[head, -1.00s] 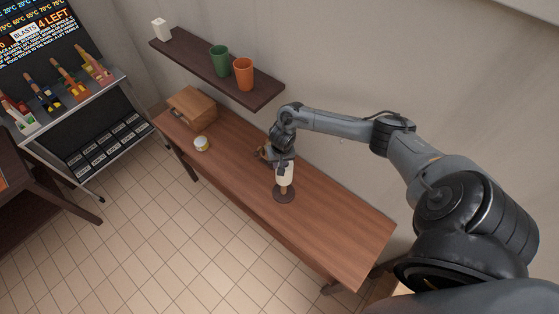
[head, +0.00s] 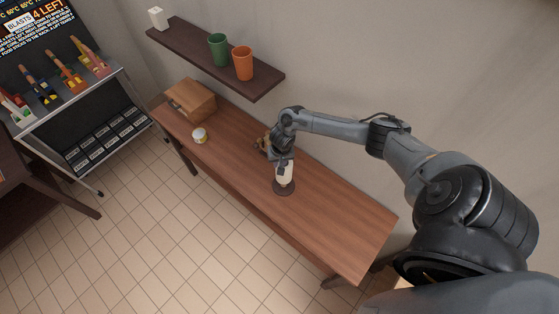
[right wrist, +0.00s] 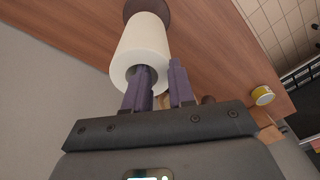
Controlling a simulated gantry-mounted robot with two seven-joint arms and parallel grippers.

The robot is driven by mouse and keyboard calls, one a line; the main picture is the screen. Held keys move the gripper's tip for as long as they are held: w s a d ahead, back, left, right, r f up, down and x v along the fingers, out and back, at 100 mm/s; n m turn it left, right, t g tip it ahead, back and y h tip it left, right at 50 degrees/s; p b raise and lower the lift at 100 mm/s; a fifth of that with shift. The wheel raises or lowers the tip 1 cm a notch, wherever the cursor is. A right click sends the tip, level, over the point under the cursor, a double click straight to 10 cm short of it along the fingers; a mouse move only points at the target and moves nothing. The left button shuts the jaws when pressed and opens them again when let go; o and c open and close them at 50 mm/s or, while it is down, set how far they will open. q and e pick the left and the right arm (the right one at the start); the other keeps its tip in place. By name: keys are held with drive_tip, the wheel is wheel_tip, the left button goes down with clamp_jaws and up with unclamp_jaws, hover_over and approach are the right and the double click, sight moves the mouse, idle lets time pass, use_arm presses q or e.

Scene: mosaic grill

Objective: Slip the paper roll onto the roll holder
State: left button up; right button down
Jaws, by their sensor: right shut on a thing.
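The white paper roll (head: 285,174) stands upright around the post of the roll holder, low down by the dark round base (head: 284,188) on the wooden table. In the right wrist view the roll (right wrist: 141,42) is seen from its open end, with the dark base (right wrist: 153,8) at its far end. My right gripper (right wrist: 161,68) is shut on the roll's wall, one purple finger in the core opening and the other outside. In the head view the right gripper (head: 284,160) is above the roll. The post is hidden, and I cannot tell whether the roll touches the base. My left gripper is out of view.
A yellow-and-white tin (head: 199,136) and a wooden box (head: 191,100) stand on the left part of the table (head: 335,222). A wall shelf (head: 213,62) above holds a green cup (head: 218,50) and an orange cup (head: 243,63). The table's right part is clear.

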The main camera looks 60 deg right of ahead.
drive_tip(key=shift+f+b, duration=0.5)
drive_tip(key=shift+f, duration=0.85)
drive_tip(key=c, duration=0.9)
unclamp_jaws()
drive_tip(key=shift+o, duration=0.2)
